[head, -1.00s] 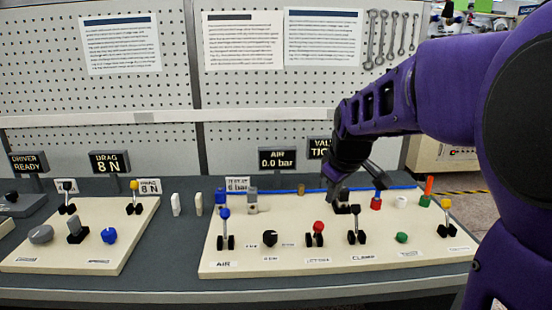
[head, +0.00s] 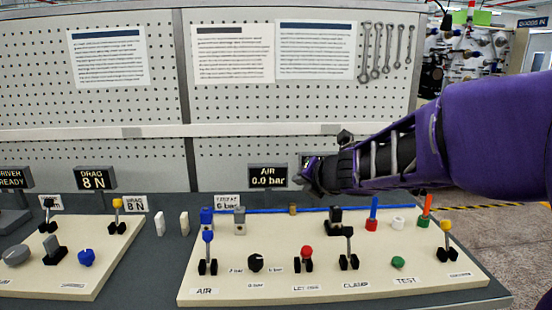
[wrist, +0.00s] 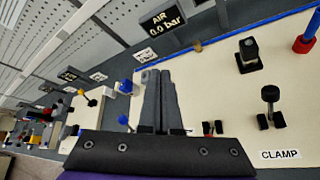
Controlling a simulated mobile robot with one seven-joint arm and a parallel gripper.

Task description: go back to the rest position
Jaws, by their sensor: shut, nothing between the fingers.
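My gripper (wrist: 159,100) shows in the wrist view with its two dark fingers together and nothing between them. In the head view my gripper (head: 306,178) is at the end of my purple arm, raised above the back of the right-hand panel (head: 300,283), just right of the AIR 0.0 bar display (head: 268,176). It appears apart from the levers and knobs. The fingertips are small and dark there.
The panel carries a blue-knobbed AIR lever (head: 208,238), a red-knobbed lever (head: 306,253), a black CLAMP lever (head: 348,234), a green button (head: 398,262) and a yellow-knobbed lever (head: 446,228). A second panel (head: 110,255) stands at left. The pegboard (head: 90,110) rises behind.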

